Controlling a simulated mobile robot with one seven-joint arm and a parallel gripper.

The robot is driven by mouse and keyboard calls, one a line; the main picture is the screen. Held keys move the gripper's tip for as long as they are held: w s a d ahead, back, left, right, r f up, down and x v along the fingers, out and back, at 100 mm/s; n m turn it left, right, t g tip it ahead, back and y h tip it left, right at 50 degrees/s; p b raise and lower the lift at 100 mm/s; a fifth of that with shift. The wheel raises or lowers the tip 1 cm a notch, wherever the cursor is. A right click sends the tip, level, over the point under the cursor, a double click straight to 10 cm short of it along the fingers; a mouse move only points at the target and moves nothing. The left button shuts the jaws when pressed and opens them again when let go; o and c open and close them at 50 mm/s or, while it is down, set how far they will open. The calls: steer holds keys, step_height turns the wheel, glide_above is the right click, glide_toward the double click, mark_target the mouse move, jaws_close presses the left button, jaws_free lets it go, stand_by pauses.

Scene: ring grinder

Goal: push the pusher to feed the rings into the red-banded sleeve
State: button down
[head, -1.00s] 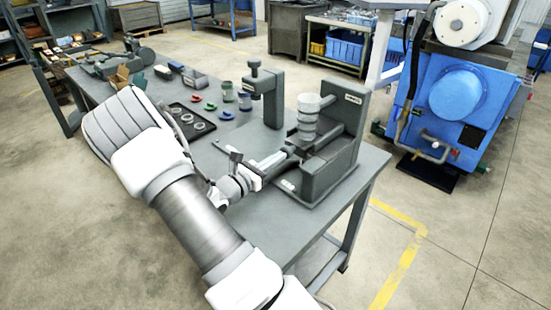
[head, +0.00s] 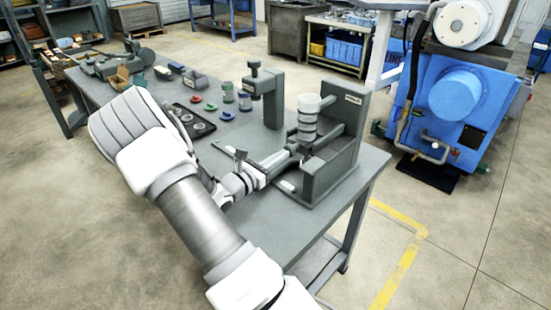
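The grey ring grinder fixture (head: 340,135) stands at the near right end of the bench. A pale upright cylinder (head: 308,104) with grey rings stacked in its lower part rises from it. My gripper (head: 288,155) is at the fixture's left side, low beside the foot of this stack. It seems to be at the pusher, but the pusher cannot be told apart from the fingers and dark parts there. The fingers are too small and covered to show whether they are open or shut. I cannot make out a red-banded sleeve; the far side of the stack's foot is hidden.
A dark grey stand (head: 267,92) is just behind the fixture. Green-topped (head: 228,92) and blue-banded (head: 245,101) cups stand left of it, by red, green and blue pieces. A dark tray (head: 193,122) with rings is partly behind my arm. The bench's front right corner is clear.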

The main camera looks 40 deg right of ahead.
steer(key=s+a+p, duration=0.1)
steer(key=a, duration=0.5)
steer(key=shift+a, duration=0.2)
stand_by(0.4)
steer(key=shift+s+a+p, duration=0.2)
steer(key=shift+a+p, duration=0.05)
steer(key=shift+a, duration=1)
steer(key=shift+s+a+p, duration=0.15)
steer(key=shift+a+p, duration=0.1)
steer(key=shift+a, duration=1)
steer(key=shift+w+d+n+b, duration=0.1)
steer(key=shift+d+n+b, duration=0.5)
steer(key=shift+n, duration=2.4)
steer(key=shift+w+d+n+b, duration=0.15)
steer(key=shift+d+n, duration=0.9)
steer(key=shift+n, duration=1.95)
steer(key=shift+w+d+n+b, duration=0.1)
steer(key=shift+d+n+b, duration=0.5)
steer(key=shift+n, duration=2.4)
steer(key=shift+d+p, duration=0.25)
steer(key=shift+p, duration=0.05)
